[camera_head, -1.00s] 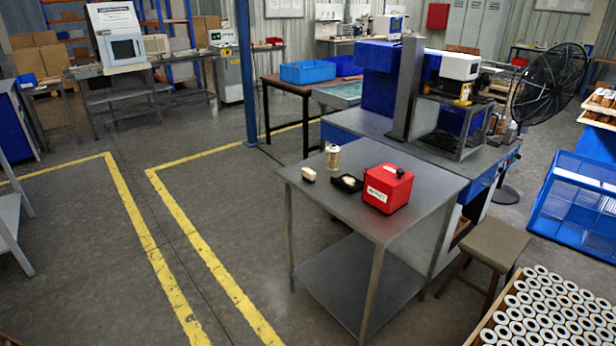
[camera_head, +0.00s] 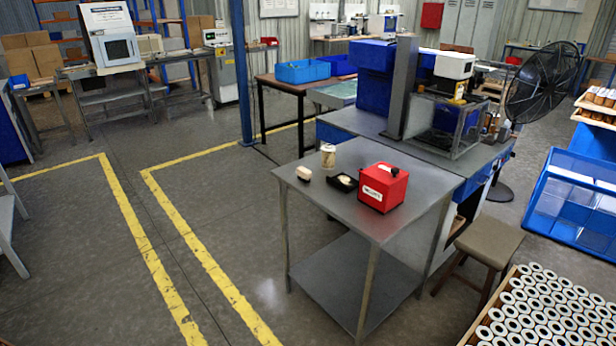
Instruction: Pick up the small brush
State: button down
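A small pale block-like thing (camera_head: 304,173), which looks like the small brush, lies on the metal table (camera_head: 318,216) near its left back corner. It is too small to make out bristles. A black tray (camera_head: 343,183) with a pale thing in it sits to its right. A cream can (camera_head: 328,156) stands behind them, and a red box (camera_head: 383,187) with a white label and dark handle stands further right. My gripper is not in view.
A machine with a clear guard (camera_head: 446,126) adjoins the table at the back right. A stool (camera_head: 487,243) and a crate of cartridges (camera_head: 545,310) stand at the right front. The floor (camera_head: 90,260) left of the table is open, with yellow lines.

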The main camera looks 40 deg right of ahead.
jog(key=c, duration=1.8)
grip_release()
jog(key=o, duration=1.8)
